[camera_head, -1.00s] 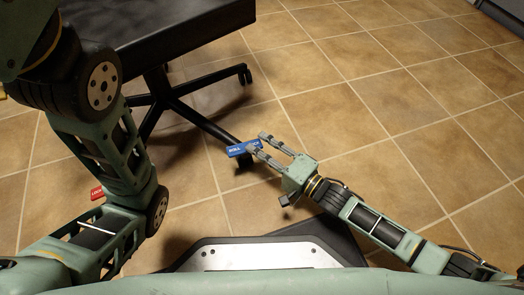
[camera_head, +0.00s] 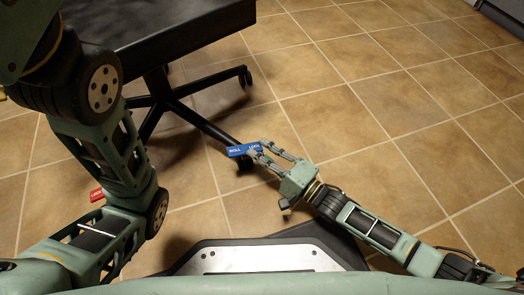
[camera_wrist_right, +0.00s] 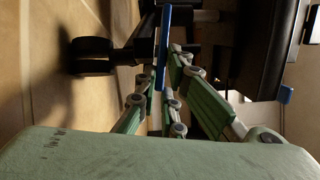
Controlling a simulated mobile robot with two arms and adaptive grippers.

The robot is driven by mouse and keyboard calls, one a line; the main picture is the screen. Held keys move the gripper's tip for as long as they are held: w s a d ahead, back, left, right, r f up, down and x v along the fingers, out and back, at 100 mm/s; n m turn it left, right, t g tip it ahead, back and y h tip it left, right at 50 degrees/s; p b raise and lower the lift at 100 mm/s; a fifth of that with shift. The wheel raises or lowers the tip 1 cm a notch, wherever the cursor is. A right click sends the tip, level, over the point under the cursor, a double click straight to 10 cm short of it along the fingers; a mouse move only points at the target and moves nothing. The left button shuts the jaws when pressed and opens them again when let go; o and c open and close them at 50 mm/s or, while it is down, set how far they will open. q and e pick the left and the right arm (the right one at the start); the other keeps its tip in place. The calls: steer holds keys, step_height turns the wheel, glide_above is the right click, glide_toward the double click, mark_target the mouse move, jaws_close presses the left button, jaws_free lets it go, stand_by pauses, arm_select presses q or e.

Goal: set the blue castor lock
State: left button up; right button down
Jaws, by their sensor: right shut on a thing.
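The blue castor lock (camera_head: 239,151) is a small flat tab with white lettering, "ROLL" at its left end and "LOCK" at its right. It sits at the end of a black chair-base leg, above a castor. My right gripper (camera_head: 258,148) is shut on the tab's right end. In the right wrist view the blue lock (camera_wrist_right: 165,50) shows edge-on as a thin upright strip between the fingers of the right gripper (camera_wrist_right: 172,62). My left arm comes in from the left; its gripper is out of view.
A red castor lock (camera_head: 97,195) shows partly behind my left arm. The black chair seat (camera_head: 180,35) overhangs the base (camera_head: 165,95), whose other castor (camera_head: 245,75) stands farther back. The tiled floor (camera_head: 390,110) to the right is clear.

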steer(key=shift+f+m, duration=0.15)
steer(key=shift+m, duration=0.15)
steer(key=c, duration=1.9)
jaws_free()
steer(key=shift+o, duration=0.2)
steer(key=v, duration=1.2)
steer(key=shift+f, duration=0.1)
